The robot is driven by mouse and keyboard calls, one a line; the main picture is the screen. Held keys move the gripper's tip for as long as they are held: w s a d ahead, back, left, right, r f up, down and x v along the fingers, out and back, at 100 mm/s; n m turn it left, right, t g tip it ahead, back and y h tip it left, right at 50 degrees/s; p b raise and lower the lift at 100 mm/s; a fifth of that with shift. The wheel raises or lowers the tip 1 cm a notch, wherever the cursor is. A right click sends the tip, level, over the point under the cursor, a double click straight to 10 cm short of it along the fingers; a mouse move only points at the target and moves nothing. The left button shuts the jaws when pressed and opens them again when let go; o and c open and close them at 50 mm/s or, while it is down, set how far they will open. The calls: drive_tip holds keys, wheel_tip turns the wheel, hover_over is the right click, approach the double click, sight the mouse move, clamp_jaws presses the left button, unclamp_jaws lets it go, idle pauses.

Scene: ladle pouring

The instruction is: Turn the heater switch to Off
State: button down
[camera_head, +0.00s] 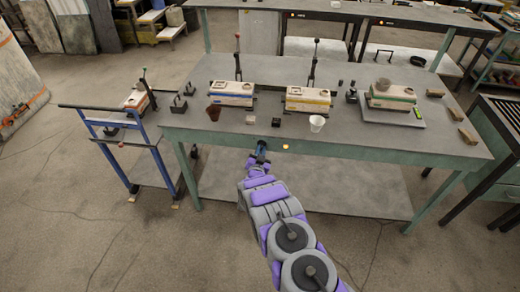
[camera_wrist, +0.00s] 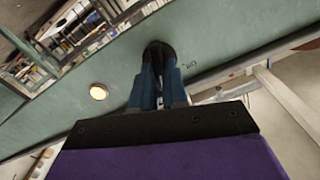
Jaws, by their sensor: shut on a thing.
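The heater switch is a dark round knob (camera_wrist: 159,50) on the green front face of the table. My gripper (camera_wrist: 159,78) has its two blue fingers around the knob and is shut on it. The fingers hide part of the knob. In the head view my gripper (camera_head: 260,150) reaches the table's front edge, and the knob is mostly hidden there. An indicator light (camera_wrist: 98,92) beside the knob glows orange. It also shows in the head view (camera_head: 285,147), right of my gripper. Small lettering (camera_wrist: 191,66) is beside the knob, too small to read surely.
The grey tabletop (camera_head: 225,148) carries several boxes with levers, a brown cup (camera_head: 214,112), a white cup (camera_head: 316,123) and a scale (camera_head: 392,112) with a box on it. A blue-framed cart (camera_head: 122,150) stands at the left. Open floor lies in front of the table.

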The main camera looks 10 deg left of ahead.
drive_tip(key=n, duration=0.4)
drive_tip(key=n+p, duration=0.1)
drive_tip(key=n, duration=0.7)
drive_tip(key=shift+a+r+n+p, duration=0.2)
drive_tip(key=shift+a+n+p, duration=0.1)
drive_tip(key=shift+a+p, duration=0.1)
idle(0.3)
drive_tip(key=c, duration=1.1)
unclamp_jaws()
drive_tip(key=shift+a+f, duration=0.15)
drive_tip(key=shift+c, duration=0.2)
drive_tip(key=shift+d, duration=0.2)
drive_tip(key=s+p, duration=0.3)
drive_tip(key=s, duration=1.4)
drive_tip(key=shift+s+a+f, duration=0.15)
drive_tip(key=shift+a, duration=0.25)
